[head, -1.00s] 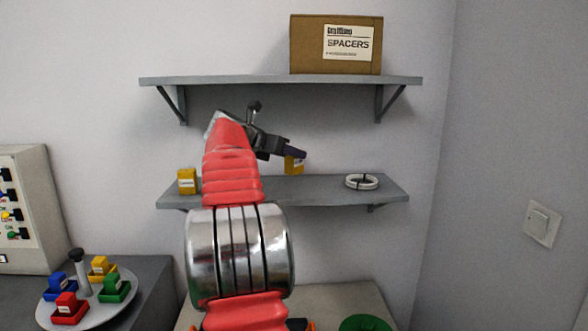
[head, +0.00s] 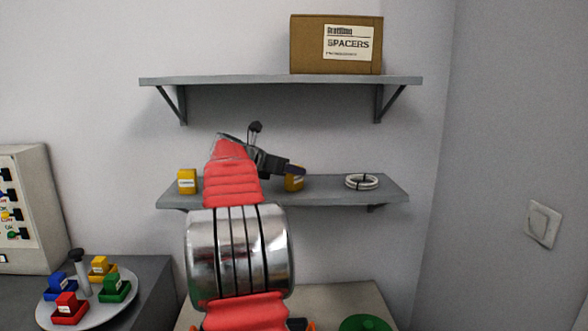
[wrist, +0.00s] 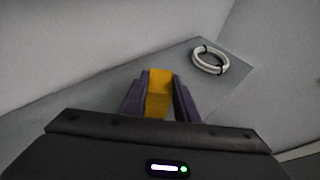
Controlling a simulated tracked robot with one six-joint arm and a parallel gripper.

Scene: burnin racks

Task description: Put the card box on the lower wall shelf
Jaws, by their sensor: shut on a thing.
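In the head view a yellow card box (head: 294,184) is at the lower wall shelf (head: 330,190), between another yellow box and the cable coil. My gripper (head: 294,171) is at its top, reaching in from the left. In the wrist view the yellow card box (wrist: 159,95) sits between my two purple fingers, which are shut on it. The box's lower part looks level with the shelf top; I cannot tell whether its base touches the shelf. The fingers and gripper body hide part of it.
A second yellow box (head: 187,181) stands on the lower shelf's left end. A white cable coil (head: 361,181) lies to the right, also in the wrist view (wrist: 210,60). A SPACERS carton (head: 336,45) stands on the upper shelf (head: 250,80). A round tray (head: 120,291) holds coloured boxes.

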